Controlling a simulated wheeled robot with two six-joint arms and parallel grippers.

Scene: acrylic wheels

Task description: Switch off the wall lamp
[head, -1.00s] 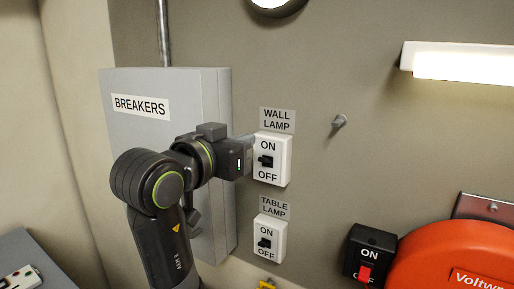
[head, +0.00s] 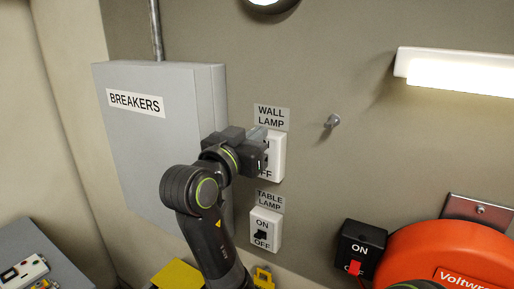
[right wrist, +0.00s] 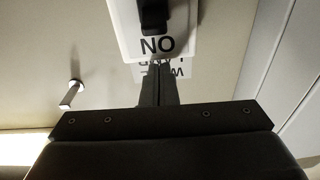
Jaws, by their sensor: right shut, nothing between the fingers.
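The wall lamp switch (head: 277,158) is a white plate under a WALL LAMP label (head: 271,117). My right gripper (head: 266,140) is in front of its upper left part and hides its toggle and most of its lettering in the head view. In the right wrist view the closed fingers (right wrist: 157,84) point at the ON end of the upside-down plate (right wrist: 180,38), close to the label (right wrist: 172,72). The black toggle (right wrist: 153,15) lies beyond the fingertips. I cannot tell whether the fingers touch the plate. The wall lamp (head: 462,77) glows white. My left gripper is not in view.
A similar table lamp switch (head: 265,229) sits just below. The grey breaker box (head: 165,150) juts out on the left. A peg (head: 331,121) sticks out of the wall to the right. An orange reel (head: 455,250) and a black switch box (head: 362,246) are lower right.

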